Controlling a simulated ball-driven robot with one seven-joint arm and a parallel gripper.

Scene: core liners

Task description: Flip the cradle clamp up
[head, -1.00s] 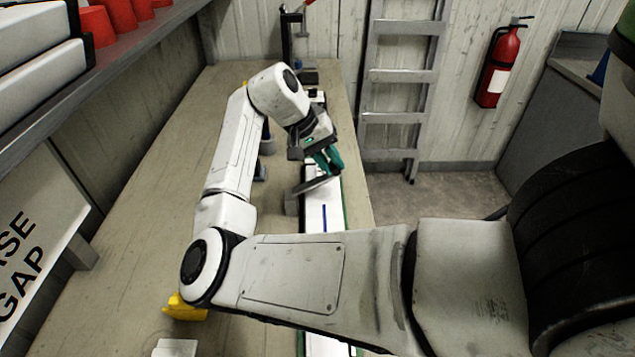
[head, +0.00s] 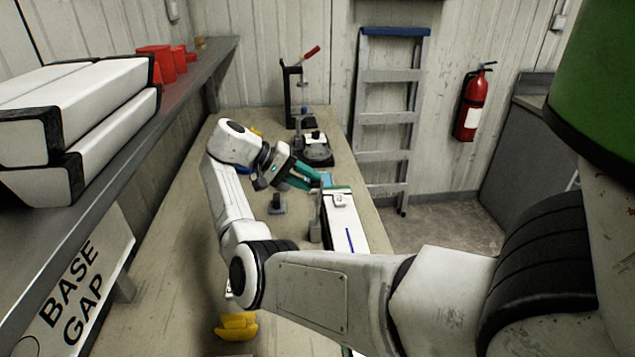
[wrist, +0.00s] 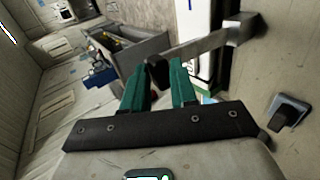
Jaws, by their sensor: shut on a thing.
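The cradle clamp is a grey bar (wrist: 205,42) with a black end, pivoted on a block at its upper right in the wrist view. My gripper (wrist: 159,68) has its teal fingers on either side of the black end, closed on it. In the head view my gripper (head: 310,180) is at the far end of the long white cradle piece (head: 345,215), which has a blue line on top. A grey upright part (head: 316,215) stands along its left side. The clamp's exact angle is hard to tell there, since the fingers partly cover it.
A yellow object (head: 236,327) lies nearer.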

